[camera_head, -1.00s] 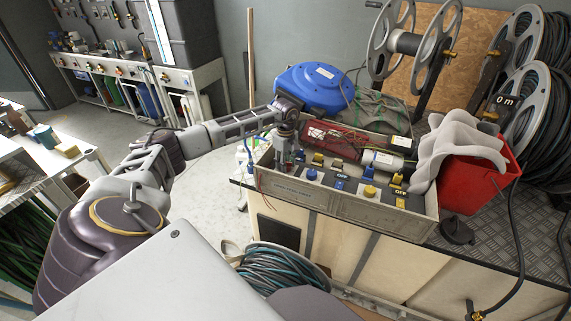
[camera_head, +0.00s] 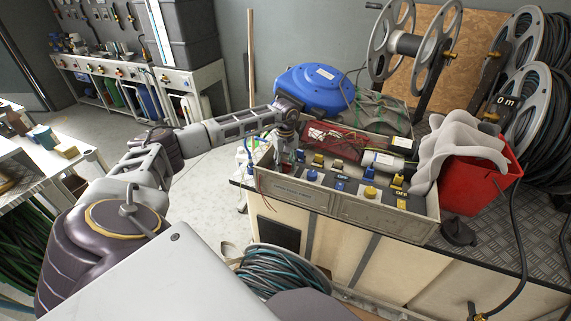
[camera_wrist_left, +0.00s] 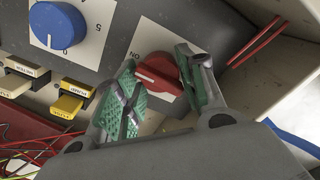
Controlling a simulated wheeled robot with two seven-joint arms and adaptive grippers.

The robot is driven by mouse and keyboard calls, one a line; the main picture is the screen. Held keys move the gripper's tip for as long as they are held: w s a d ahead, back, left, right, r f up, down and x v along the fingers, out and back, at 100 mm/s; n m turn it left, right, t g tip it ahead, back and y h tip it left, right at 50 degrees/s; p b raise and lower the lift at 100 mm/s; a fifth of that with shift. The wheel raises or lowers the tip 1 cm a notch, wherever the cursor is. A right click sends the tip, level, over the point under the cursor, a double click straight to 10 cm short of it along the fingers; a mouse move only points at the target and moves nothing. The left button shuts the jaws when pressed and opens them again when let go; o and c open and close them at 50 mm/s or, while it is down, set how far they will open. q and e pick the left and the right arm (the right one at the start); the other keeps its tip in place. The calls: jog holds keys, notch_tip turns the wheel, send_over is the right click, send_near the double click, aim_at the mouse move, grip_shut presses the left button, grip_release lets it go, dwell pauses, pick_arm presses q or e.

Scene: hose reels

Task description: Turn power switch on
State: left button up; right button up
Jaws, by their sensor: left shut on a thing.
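The power switch is a red rotary knob (camera_wrist_left: 158,72) on a white plate with an ON mark, shown upside down in the left wrist view. My left gripper (camera_wrist_left: 156,85) has its two green-padded fingers on either side of this knob and is shut on it. In the head view my left gripper (camera_head: 284,158) points down into the left end of the grey control box (camera_head: 370,212). The knob is mostly hidden there by the gripper. My right gripper is in neither view.
A blue dial (camera_wrist_left: 57,26) and yellow and black switches (camera_wrist_left: 66,106) sit close to the gripper. The box wall and loose red wires (camera_wrist_left: 255,42) are near too. A blue hose reel (camera_head: 313,88) stands behind, and a red bucket (camera_head: 480,180) to the right.

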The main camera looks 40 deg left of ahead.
aim_at(286, 163)
pick_arm(q)
jog(key=o, duration=0.9)
jog(key=shift+o, duration=0.2)
jog(key=shift+r, duration=0.2)
notch_tip(286, 163, up, 12)
jog(key=shift+f, duration=0.15)
dwell(0.7)
